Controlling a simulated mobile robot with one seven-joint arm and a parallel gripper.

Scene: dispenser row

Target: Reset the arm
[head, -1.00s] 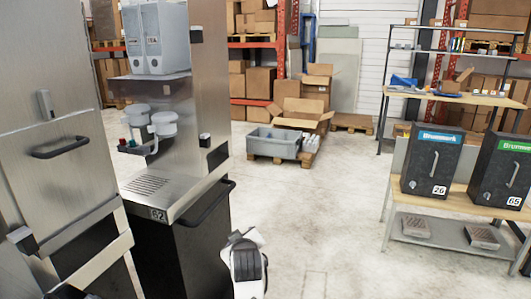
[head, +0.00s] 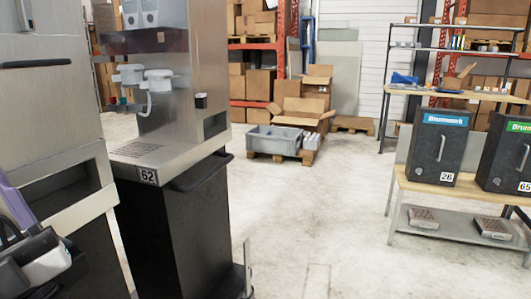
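At the lower left of the head view a black and white part (head: 45,262), with a purple strip beside it, is cut off by the picture edge. It looks like the end of my arm, but I cannot make out fingertips or anything held. It is in front of the tall steel machine (head: 60,145) at the left; I cannot tell whether they touch.
A grey crate (head: 272,141) sits on a pallet behind. The middle floor is clear.

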